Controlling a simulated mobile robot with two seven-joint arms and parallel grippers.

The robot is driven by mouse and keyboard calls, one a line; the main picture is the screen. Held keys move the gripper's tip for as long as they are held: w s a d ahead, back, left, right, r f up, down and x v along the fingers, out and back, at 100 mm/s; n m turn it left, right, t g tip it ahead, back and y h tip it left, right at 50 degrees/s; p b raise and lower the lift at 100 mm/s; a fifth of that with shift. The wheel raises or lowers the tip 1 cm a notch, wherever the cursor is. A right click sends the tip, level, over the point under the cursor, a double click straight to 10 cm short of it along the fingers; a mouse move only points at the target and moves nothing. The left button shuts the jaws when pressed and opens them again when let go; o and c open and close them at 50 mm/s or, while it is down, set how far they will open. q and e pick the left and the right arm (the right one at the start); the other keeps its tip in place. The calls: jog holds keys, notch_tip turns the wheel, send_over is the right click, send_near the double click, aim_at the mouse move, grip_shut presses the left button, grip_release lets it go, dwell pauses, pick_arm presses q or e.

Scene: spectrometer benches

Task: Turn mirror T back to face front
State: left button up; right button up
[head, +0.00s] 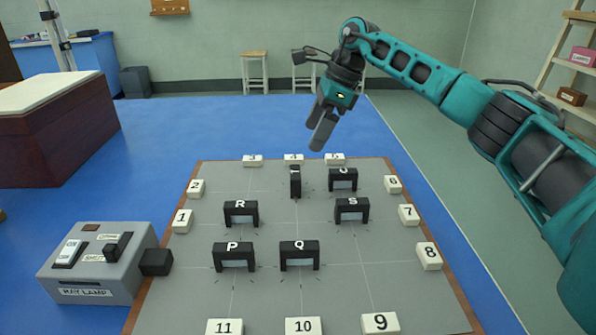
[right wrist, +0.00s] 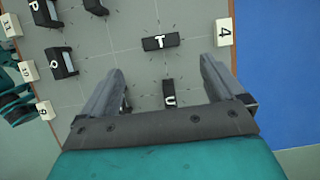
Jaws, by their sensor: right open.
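Mirror T (head: 295,182) is a small black block on the grey board, at the back middle. In the head view it shows narrow and edge-on, turned about a quarter turn from the other mirrors, which show their wide openings. In the right wrist view mirror T (right wrist: 160,42) lies in line with the gap between my fingers, just beyond their tips. My right gripper (head: 321,128) is open and empty, above the board's back edge, up and to the right of T and apart from it. It also shows in the right wrist view (right wrist: 162,66). My left gripper is out of view.
Mirror U (head: 343,179) stands right of T; mirrors R (head: 241,213), S (head: 352,210), P (head: 234,256) and Q (head: 299,254) stand nearer. White number blocks, such as 4 (right wrist: 225,31), line the board (head: 270,302). A grey ray lamp box (head: 97,262) sits at the left.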

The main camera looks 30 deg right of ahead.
aim_at(296, 172)
jog(key=b+x, duration=0.1)
jog(key=x, duration=0.9)
jog(key=shift+d+f, duration=0.1)
jog(key=shift+f, duration=0.15)
jog(key=c, duration=1)
